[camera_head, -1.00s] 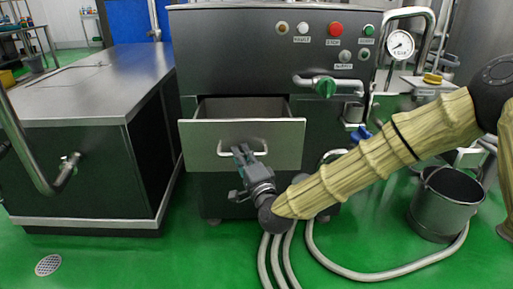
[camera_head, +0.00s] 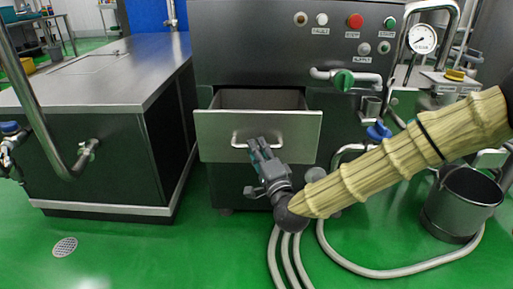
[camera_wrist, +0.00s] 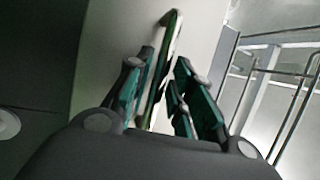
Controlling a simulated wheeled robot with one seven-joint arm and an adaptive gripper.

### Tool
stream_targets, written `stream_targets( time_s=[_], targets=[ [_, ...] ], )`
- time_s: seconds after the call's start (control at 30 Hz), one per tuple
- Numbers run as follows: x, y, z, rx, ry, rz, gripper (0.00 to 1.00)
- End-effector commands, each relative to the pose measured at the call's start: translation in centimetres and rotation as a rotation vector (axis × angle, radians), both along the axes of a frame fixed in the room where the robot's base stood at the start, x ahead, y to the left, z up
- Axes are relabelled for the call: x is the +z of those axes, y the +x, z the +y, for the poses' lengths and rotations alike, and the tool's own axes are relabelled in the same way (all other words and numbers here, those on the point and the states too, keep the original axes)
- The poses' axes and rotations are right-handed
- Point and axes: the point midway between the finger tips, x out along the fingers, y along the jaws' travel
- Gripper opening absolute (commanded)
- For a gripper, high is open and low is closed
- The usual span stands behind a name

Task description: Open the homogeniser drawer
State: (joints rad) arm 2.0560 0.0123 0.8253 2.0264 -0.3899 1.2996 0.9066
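The homogeniser drawer (camera_head: 215,135) stands pulled out from the steel homogeniser cabinet (camera_head: 290,50), with its inside showing from above. Its bar handle (camera_head: 238,136) is on the drawer front. My gripper (camera_head: 260,149) is at the handle, coming from the lower right. In the wrist view, the teal-padded fingers of my gripper (camera_wrist: 164,85) stand apart, with the handle (camera_wrist: 172,25) between them and the pale drawer front (camera_wrist: 115,60) behind. The fingers look open, not clamped on the bar; any light contact is hard to tell.
A steel-topped bench (camera_head: 100,75) stands to the left. A grey bucket (camera_head: 460,205) and pale hoses (camera_head: 375,272) are on the green floor at the right and below. A valve with a green knob (camera_head: 343,80) juts out above the drawer's right side.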

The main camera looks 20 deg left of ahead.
Motion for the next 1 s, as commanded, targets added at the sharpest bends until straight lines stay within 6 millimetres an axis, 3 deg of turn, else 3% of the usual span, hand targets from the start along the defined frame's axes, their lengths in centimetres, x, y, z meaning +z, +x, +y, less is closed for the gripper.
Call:
stream_targets(
  time_s=[0.5,1.0],
  targets=[
    [-1.7,-6.0,-6.3,0.000,-0.001,0.004,0.23],
    [-2.0,-7.3,-7.5,0.001,0.000,0.001,0.23]
  ],
)
